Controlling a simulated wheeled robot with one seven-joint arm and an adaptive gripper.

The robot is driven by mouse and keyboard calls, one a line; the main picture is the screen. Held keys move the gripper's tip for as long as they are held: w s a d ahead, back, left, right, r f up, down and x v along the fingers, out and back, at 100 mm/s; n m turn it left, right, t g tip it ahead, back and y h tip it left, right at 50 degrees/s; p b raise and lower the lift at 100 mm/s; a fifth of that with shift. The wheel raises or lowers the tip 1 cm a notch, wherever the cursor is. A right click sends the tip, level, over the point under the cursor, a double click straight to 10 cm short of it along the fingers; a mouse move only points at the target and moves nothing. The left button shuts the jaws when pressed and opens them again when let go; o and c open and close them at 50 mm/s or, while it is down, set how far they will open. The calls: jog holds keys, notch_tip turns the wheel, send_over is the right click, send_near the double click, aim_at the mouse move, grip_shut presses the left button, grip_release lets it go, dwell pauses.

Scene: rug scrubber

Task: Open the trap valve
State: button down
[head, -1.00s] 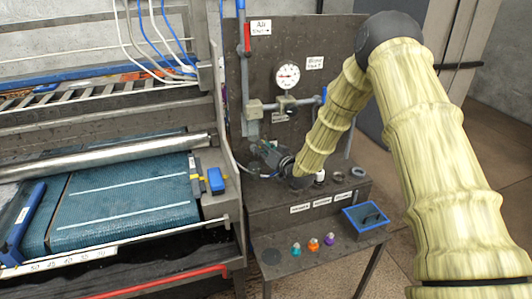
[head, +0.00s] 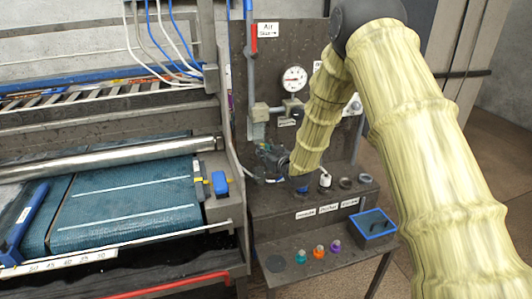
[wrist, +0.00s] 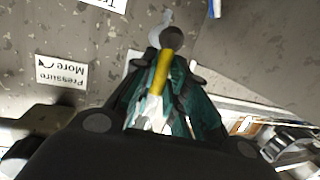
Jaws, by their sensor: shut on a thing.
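In the wrist view my gripper (wrist: 160,95) is shut around a short yellow lever (wrist: 160,75) with a dark rounded end. I take this lever for the trap valve handle. A pale fitting shows just beyond the dark end. The lever's lower part is hidden between the fingers. In the head view my gripper and forearm hide the valve. A partly cut-off label (wrist: 108,4) starting "Tr" is at the top of the wrist view.
A pressure gauge (head: 293,79) and a red lever (head: 253,38) are on the panel.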

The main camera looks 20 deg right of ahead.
jog(key=c, duration=1.4)
grip_release()
jog(key=shift+c, duration=0.2)
jog(key=v, duration=1.2)
jog(key=shift+s, duration=0.1)
jog(key=v, duration=0.9)
jog(key=shift+p, duration=0.4)
jog(key=shift+f, duration=0.15)
